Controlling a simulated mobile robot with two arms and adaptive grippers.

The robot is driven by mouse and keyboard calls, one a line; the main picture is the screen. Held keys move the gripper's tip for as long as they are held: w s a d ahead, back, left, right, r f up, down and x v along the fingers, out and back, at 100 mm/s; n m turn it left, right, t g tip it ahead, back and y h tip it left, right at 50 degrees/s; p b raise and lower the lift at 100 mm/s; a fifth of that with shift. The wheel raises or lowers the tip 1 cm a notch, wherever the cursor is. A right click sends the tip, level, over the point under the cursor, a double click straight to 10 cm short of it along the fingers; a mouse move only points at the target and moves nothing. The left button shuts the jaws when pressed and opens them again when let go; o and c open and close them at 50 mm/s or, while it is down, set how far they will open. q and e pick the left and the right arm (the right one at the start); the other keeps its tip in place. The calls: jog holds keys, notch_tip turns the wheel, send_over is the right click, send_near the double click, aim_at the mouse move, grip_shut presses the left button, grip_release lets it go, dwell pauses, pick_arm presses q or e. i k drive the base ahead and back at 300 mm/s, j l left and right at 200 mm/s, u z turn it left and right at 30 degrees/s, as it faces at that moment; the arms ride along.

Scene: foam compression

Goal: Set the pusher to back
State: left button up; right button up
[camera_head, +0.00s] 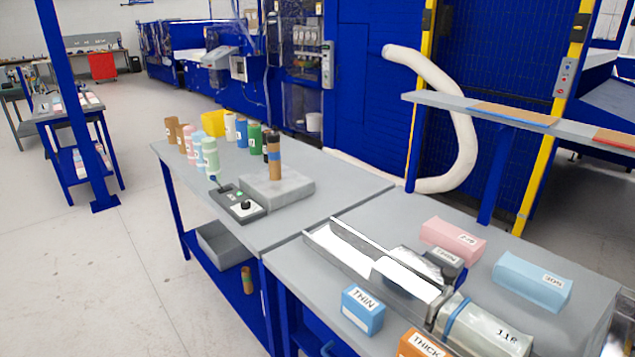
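A long metal trough (328,252) lies on the near right table. A shiny metal piece (405,281) sits in its right half, perhaps the pusher; I cannot tell for sure. A bundle marked 11R (490,330) with a blue band lies at the trough's right end. On the farther table a grey control box (238,204) has a black knob, a green button and a small blue-tipped lever (214,179). I cannot read which way its controls are set. Neither of my grippers shows in the head view.
A grey block (290,191) with a brown and black cylinder on it stands beside the control box. Several coloured cylinders (210,154) and a yellow container (213,123) stand behind. Blue (363,308), orange (420,345), pink (453,239) and light blue (532,282) blocks surround the trough.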

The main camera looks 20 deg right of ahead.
aim_at(448, 274)
jog(key=z, duration=1.35)
